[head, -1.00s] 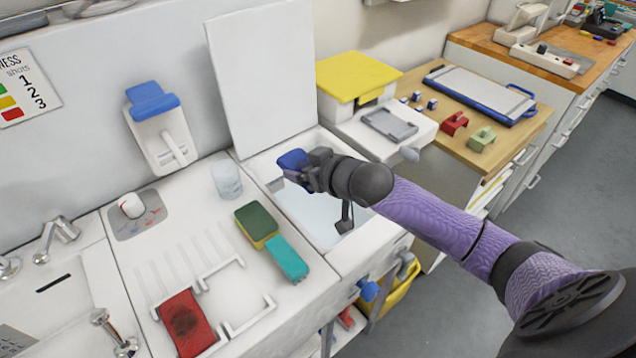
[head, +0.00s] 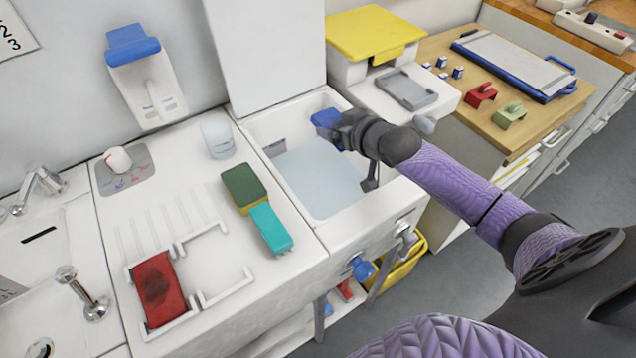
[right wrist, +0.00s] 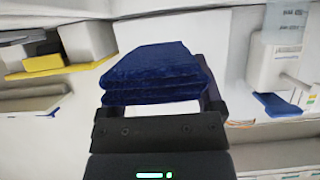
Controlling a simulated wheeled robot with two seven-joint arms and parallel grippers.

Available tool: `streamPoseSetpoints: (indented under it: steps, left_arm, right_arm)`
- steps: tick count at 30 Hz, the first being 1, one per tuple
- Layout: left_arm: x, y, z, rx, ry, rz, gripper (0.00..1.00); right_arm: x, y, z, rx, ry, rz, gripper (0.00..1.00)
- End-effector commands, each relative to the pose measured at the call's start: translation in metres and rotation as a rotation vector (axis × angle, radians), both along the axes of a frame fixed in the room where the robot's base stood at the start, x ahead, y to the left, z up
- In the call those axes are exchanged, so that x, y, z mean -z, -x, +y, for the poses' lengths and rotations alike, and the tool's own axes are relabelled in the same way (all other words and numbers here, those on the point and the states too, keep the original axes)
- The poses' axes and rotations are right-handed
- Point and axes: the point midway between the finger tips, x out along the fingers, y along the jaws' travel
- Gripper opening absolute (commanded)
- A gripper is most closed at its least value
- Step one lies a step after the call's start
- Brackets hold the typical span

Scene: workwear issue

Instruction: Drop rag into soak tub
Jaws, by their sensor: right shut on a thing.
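A folded dark blue rag (head: 325,117) is held in my right gripper (head: 345,129). It also shows in the right wrist view (right wrist: 155,75), its layered folds between the fingers. The soak tub (head: 284,124) is a white basin with pale water in it, set in the counter, with a white lid panel (head: 265,50) standing up behind it. The rag appears over the tub's back right part, apart from the visible water; its exact height is unclear. My left gripper is not in view.
A clear cup (head: 217,138), a green-and-yellow sponge (head: 243,186), a teal block (head: 270,229) and a stained red cloth (head: 158,290) are on the counter left of the tub. A yellow-lidded box (head: 375,35) and a grey tray (head: 404,89) stand to the right.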

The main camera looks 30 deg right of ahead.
Motion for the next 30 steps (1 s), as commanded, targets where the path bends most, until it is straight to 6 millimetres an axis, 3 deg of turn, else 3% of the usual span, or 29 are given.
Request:
streamPoseSetpoints:
  steps: [2, 3, 5, 14, 24, 30]
  left_arm:
    - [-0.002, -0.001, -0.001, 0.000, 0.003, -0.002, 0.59]
    - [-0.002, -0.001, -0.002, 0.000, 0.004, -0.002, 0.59]
    - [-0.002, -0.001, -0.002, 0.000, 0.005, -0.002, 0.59]
    - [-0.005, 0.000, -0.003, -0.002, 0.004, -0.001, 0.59]
    - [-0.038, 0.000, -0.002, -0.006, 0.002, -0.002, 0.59]
    - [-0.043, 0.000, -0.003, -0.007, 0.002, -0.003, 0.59]
  right_arm:
    - [-0.002, 0.000, 0.000, 0.000, 0.000, -0.001, 0.26]
    - [-0.002, 0.000, 0.000, 0.000, 0.000, -0.001, 0.89]
    - [-0.002, 0.000, 0.000, 0.000, 0.000, -0.001, 1.00]
    - [-0.005, 0.005, 0.000, 0.000, 0.000, 0.001, 1.00]
    - [-0.039, 0.070, -0.005, -0.001, 0.001, 0.003, 1.00]
    - [-0.046, 0.088, -0.007, 0.000, 0.001, 0.000, 1.00]
